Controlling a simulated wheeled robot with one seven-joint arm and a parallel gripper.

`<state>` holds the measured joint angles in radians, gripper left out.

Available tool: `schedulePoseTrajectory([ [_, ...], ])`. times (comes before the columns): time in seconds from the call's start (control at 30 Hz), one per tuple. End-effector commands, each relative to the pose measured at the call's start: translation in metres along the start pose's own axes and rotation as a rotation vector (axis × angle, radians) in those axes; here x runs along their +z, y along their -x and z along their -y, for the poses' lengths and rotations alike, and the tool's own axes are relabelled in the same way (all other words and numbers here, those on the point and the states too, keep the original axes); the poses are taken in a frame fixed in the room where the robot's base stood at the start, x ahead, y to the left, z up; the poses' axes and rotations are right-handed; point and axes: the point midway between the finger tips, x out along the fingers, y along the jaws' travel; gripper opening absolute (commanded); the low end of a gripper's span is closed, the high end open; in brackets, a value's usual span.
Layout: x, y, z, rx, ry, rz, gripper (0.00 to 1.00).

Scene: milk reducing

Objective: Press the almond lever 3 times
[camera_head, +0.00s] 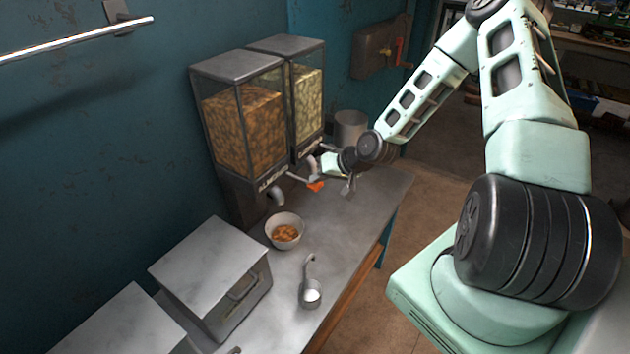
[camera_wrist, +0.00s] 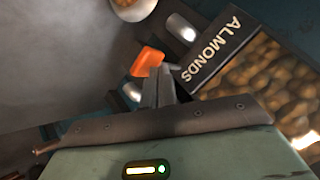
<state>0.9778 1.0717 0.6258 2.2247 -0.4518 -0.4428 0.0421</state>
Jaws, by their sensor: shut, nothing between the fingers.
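The almond dispenser (camera_head: 243,130) is a metal-framed glass box full of brown almonds, and its ALMONDS label (camera_wrist: 213,50) shows in the wrist view. Its orange-tipped lever (camera_head: 315,186) sticks out at the front, and the orange tip (camera_wrist: 148,60) is just beyond my fingertips in the wrist view. My gripper (camera_wrist: 158,76) is shut and empty, with its fingertips close to the lever; I cannot tell whether they touch it. A white bowl (camera_head: 272,226) with almonds (camera_head: 286,233) in it stands on the counter below the almond spout (camera_head: 277,197).
A second dispenser (camera_head: 308,100) with paler contents stands behind the almond one. A metal canister (camera_head: 350,128) is at the far end. A small cup with a handle (camera_head: 311,293) and a metal box (camera_head: 215,275) are nearer on the counter (camera_head: 345,235). The counter's right side is mostly clear.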

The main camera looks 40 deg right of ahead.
Motion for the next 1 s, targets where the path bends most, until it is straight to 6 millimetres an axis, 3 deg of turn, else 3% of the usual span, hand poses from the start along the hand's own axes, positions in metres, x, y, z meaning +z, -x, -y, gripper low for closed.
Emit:
schedulePoseTrajectory([
  [0.63,-0.009,0.012,0.009,0.000,0.001,-0.002,0.00],
  [1.0,-0.027,0.036,0.026,0.000,0.001,-0.002,0.00],
])
